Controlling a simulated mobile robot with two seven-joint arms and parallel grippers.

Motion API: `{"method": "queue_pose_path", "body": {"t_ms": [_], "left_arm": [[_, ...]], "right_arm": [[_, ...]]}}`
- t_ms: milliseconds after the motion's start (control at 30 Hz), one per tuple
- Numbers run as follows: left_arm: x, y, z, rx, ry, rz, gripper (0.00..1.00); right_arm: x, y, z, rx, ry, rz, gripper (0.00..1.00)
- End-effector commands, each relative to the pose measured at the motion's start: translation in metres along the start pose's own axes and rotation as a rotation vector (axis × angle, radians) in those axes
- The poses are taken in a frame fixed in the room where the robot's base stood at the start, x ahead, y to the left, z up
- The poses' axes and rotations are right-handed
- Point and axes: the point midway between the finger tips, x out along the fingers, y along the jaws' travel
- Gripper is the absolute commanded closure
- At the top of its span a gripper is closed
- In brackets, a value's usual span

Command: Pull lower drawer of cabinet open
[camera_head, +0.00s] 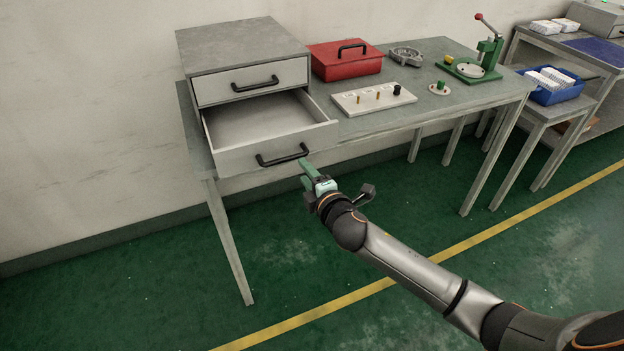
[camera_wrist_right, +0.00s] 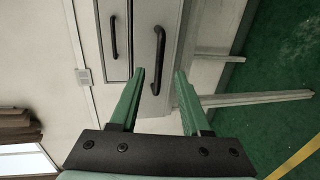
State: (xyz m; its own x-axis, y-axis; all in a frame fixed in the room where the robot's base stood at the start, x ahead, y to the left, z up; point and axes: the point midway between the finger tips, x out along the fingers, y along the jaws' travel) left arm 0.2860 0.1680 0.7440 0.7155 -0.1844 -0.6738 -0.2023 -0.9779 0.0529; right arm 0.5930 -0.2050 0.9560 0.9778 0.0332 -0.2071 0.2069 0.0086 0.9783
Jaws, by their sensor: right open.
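The grey cabinet (camera_head: 240,45) stands on the left end of the workbench. Its lower drawer (camera_head: 262,146) is pulled out and looks empty inside. The upper drawer (camera_head: 250,82) is shut. The lower drawer's black bar handle (camera_head: 282,156) also shows in the right wrist view (camera_wrist_right: 161,45), with its near end between my finger lines. My right gripper (camera_head: 306,168) is open and empty, just in front of the drawer by the handle's right end; its green fingers (camera_wrist_right: 160,75) are apart. Whether they touch the handle is unclear. My left gripper is out of view.
A red toolbox (camera_head: 346,62) stands beside the cabinet. A white board with pegs (camera_head: 373,98) and a green press (camera_head: 478,62) sit further right. The bench leg (camera_head: 228,240) stands below the drawer. The floor in front is clear.

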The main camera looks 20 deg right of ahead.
Motion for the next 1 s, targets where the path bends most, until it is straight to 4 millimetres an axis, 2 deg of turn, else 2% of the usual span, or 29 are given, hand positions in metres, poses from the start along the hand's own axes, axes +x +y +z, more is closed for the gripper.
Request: {"method": "queue_pose_path", "body": {"t_ms": [100, 300, 833, 933, 1000], "left_arm": [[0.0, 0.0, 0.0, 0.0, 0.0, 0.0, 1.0], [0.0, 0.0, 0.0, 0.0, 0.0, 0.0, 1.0], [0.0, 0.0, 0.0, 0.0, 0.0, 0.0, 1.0], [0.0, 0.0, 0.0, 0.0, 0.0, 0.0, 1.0], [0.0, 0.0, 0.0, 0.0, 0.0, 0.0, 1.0]], "right_arm": [[-0.016, 0.0, 0.0, -0.001, 0.0, 0.0, 0.53], [-0.031, 0.0, 0.0, -0.001, 0.0, 0.001, 0.53], [-0.033, 0.0, 0.0, -0.001, 0.0, 0.0, 0.53], [-0.035, -0.009, -0.003, 0.031, 0.006, -0.018, 0.53], [-0.042, -0.027, -0.007, 0.098, 0.016, -0.055, 0.53]]}}
